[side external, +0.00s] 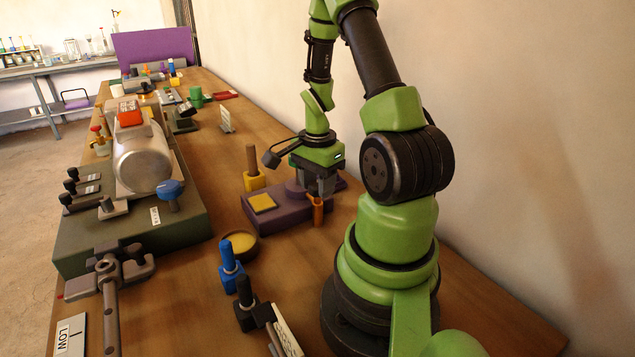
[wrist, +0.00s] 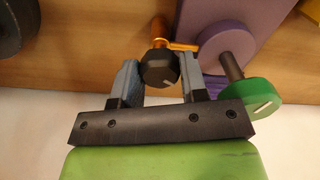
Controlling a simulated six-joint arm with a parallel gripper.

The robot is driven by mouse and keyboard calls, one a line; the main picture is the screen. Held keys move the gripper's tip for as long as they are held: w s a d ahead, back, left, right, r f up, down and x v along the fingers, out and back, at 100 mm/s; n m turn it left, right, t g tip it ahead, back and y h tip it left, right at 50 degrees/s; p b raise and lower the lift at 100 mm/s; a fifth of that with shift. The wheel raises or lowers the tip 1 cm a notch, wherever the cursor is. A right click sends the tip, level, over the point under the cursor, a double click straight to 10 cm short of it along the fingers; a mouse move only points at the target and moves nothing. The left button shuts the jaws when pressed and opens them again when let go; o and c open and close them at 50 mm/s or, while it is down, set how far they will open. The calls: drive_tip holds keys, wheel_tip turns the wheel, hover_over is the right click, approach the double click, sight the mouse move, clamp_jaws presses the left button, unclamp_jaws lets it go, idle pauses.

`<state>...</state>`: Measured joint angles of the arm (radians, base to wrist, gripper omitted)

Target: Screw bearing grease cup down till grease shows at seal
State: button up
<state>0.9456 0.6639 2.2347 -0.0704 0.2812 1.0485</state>
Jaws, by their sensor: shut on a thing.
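The bearing block is a purple housing (side external: 280,212) on the bench in front of my arm, with a round purple boss (wrist: 226,46) in the wrist view. A brass fitting (side external: 318,211) stands at its near right side; in the wrist view the brass part (wrist: 159,30) has a thin side arm and ends in a black faceted cap (wrist: 158,70), which appears to be the grease cup. My gripper (side external: 319,190) is over the fitting. In the wrist view its fingers (wrist: 160,80) are around the black cap. I cannot make out grease or the seal.
A green knob (wrist: 253,101) on a dark stem stands close to the right finger. A yellow holder with a wooden handle (side external: 254,177), a round dish (side external: 240,246) and blue and black holders (side external: 229,268) are nearby. A motor (side external: 142,163) stands left. The wall is close behind.

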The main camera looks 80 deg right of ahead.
idle(0.3)
drive_tip(key=o, duration=0.9)
wheel_tip(320, 180, up, 10)
idle(0.5)
